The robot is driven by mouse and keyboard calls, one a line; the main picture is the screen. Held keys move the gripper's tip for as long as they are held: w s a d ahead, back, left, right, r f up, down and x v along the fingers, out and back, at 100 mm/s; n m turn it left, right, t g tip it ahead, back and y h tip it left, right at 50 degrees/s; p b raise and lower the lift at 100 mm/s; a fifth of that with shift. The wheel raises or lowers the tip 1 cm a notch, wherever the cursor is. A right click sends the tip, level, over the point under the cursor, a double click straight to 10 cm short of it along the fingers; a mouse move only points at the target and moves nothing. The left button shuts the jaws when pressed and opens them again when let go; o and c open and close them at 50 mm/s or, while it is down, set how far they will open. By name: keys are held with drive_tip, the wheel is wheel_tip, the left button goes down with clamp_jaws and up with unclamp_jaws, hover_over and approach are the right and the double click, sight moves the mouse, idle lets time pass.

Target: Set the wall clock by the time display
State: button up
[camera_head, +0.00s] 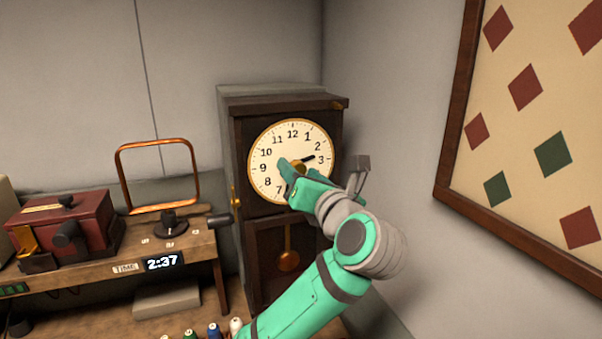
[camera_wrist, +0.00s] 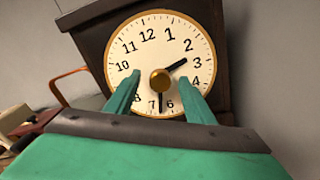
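The wall clock (camera_head: 264,137) has a cream dial in a dark wooden case; its dial also shows in the wrist view (camera_wrist: 135,60). The short black hand (camera_wrist: 176,65) points between 2 and 3. A round brass knob (camera_wrist: 160,80) sits at the dial's centre. My gripper (camera_wrist: 161,75) is open in front of the dial, one finger on each side of the knob, apart from it in the picture. The time display (camera_head: 162,262) reads 2:37. In the head view my gripper (camera_head: 298,167) partly covers the dial.
A wooden bench (camera_head: 200,252) at the left bears a red box device (camera_head: 80,222), a copper-coloured frame (camera_head: 157,143) and a black knob (camera_head: 170,220). Several thread spools (camera_head: 213,331) stand below. A framed diamond-pattern panel (camera_head: 520,140) hangs on the right wall.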

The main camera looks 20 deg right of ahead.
drive_tip(key=shift+s, duration=0.1)
idle(0.3)
drive_tip(key=s, duration=0.7)
drive_tip(key=shift+s+d, duration=0.15)
drive_tip(key=shift+s, duration=0.25)
drive_tip(key=shift+c, duration=0.3)
